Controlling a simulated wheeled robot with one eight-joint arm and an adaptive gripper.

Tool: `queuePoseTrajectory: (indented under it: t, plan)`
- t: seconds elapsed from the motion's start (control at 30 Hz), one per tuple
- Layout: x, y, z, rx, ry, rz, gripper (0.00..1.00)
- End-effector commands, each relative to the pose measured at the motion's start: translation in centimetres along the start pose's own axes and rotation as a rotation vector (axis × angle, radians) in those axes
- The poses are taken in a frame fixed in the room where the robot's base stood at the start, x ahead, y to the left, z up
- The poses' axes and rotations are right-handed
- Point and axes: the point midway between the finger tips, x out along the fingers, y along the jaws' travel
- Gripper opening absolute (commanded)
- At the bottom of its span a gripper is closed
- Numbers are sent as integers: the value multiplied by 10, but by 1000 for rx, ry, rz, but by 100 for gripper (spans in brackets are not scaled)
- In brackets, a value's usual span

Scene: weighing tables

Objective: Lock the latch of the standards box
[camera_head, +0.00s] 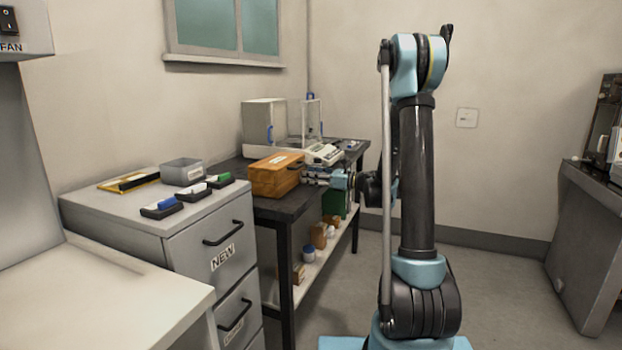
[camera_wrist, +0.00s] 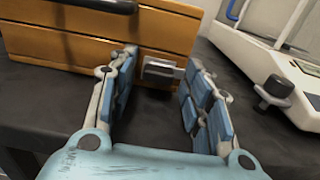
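The standards box is an orange-brown wooden box (camera_head: 272,181) on the dark table, with its lid down. Its front fills the upper left of the wrist view (camera_wrist: 60,45). A small latch (camera_wrist: 160,72), a dark tab on a pale metal plate, is on the box front; I cannot tell its exact lock state. My gripper (camera_wrist: 161,60) is open, its blue-padded fingers on either side of the latch, with nothing held. In the head view my gripper (camera_head: 318,176) is beside the box's right side, partly hidden by my arm.
A white balance (camera_head: 323,154) stands behind the box; its side and dark foot (camera_wrist: 275,90) are close on the right in the wrist view. The dark table (camera_wrist: 60,105) is bare before the box. A drawer cabinet (camera_head: 190,226) with small trays is at left.

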Motion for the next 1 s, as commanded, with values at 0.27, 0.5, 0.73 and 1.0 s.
queuePoseTrajectory:
  t: [0.27,0.5,0.73,1.0]
  plan:
    - [0,-1,0,0,0,-1,4]
    - [0,-1,0,-92,0,-2,4]
    - [0,-1,0,-234,0,-3,4]
    - [0,-1,0,-265,0,-4,4]
